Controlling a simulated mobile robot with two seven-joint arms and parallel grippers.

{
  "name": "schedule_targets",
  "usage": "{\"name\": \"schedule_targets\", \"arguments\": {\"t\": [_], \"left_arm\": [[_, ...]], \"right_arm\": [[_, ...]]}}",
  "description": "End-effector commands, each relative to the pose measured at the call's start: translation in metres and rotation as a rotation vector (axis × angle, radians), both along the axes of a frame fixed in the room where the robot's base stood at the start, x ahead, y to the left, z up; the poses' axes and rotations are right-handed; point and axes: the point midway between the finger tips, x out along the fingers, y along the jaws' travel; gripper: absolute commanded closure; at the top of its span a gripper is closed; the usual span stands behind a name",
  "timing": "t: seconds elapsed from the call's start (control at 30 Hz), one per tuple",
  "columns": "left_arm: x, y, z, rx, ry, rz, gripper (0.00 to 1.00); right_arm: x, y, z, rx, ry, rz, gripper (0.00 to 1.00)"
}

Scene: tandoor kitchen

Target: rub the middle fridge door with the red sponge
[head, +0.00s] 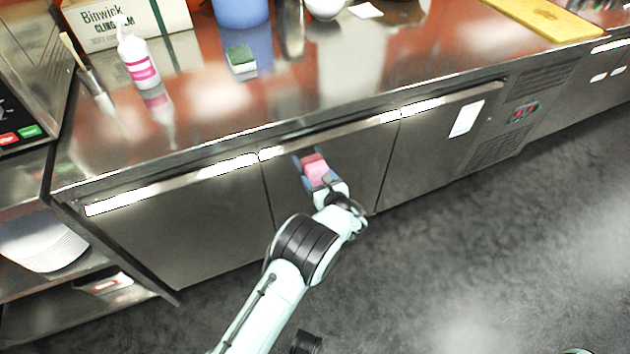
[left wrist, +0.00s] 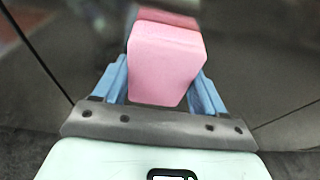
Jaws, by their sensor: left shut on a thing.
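The red sponge, pinkish in these views (head: 316,171), is held at the middle fridge door (head: 362,172). My left gripper (head: 313,168) is shut on it, and the sponge sits between the two blue fingers in the left wrist view (left wrist: 166,68). The sponge's far face is close to the steel door, and a pink reflection of it shows there. I cannot tell whether it touches the door. The sponge is near the upper left part of the door, below its bright top edge. My right gripper is not in view.
Left (head: 190,225) and right (head: 430,145) fridge doors flank the middle one. The grey floor in front is clear.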

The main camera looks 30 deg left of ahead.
Motion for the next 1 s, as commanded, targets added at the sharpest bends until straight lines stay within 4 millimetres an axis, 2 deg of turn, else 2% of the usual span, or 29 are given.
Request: {"name": "schedule_targets", "arguments": {"t": [0.33,0.67,1.0], "left_arm": [[-0.023,0.018,0.002,0.002,0.002,0.004,0.53],[-0.034,0.027,0.0,0.001,0.002,0.005,0.53],[-0.054,0.047,0.0,0.001,0.003,0.004,0.53]], "right_arm": [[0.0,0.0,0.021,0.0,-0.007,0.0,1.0],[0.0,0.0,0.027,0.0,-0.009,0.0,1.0],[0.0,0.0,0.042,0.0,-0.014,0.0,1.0]]}}
